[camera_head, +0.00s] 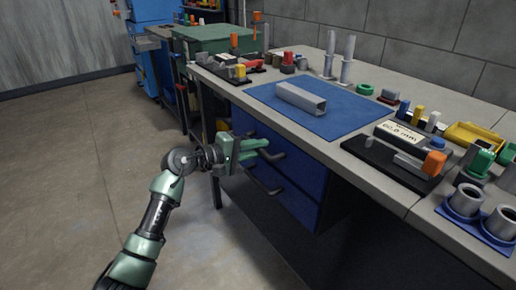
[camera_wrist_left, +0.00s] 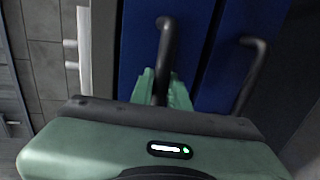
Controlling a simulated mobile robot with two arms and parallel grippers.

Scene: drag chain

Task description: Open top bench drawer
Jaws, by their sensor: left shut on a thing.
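The blue drawer unit (camera_head: 300,196) hangs under the workbench top. Its top drawer (camera_head: 296,163) has a dark bar handle, and a lower drawer has another dark handle (camera_head: 268,186). My left gripper (camera_head: 258,149) reaches in from the left with its green fingers at the top handle. In the left wrist view the top handle (camera_wrist_left: 166,45) runs between the fingertips of my left gripper (camera_wrist_left: 161,88), which is shut on it. The lower handle (camera_wrist_left: 252,72) stands free to the right there. I see no clear gap at the top drawer's front. My right gripper is not in view.
The workbench top (camera_head: 232,92) bears a blue mat (camera_head: 340,122) with a grey channel piece (camera_head: 301,98), tools and small parts. A bench leg (camera_head: 213,190) stands near my left gripper. The floor (camera_head: 70,180) left of the bench is clear.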

